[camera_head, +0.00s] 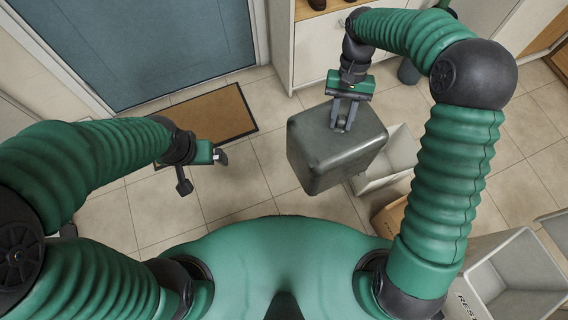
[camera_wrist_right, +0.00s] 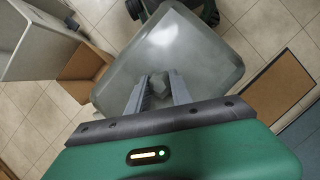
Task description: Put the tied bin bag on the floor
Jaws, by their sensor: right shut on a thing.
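The tied bin bag (camera_head: 325,160) is a grey, rounded box-like bundle at the centre right of the head view. My right gripper (camera_head: 342,125) is shut on the top of the bag; in the right wrist view my fingers (camera_wrist_right: 160,92) close around its small knot, with the bag (camera_wrist_right: 200,55) beyond them. The bag appears held above the tiled floor (camera_head: 240,185), but its underside is hidden. My left gripper (camera_head: 204,174) is open and empty, left of the bag and near the doormat.
A pale open bin (camera_head: 402,150) stands just right of the bag, partly hidden by it. A cardboard box (camera_head: 388,215) and a grey bin marked "REST" (camera_head: 530,260) stand farther right. A brown doormat (camera_head: 225,112) lies before the blue door (camera_head: 150,45). A white cabinet (camera_head: 315,50) stands behind. Tiles left of the bag are clear.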

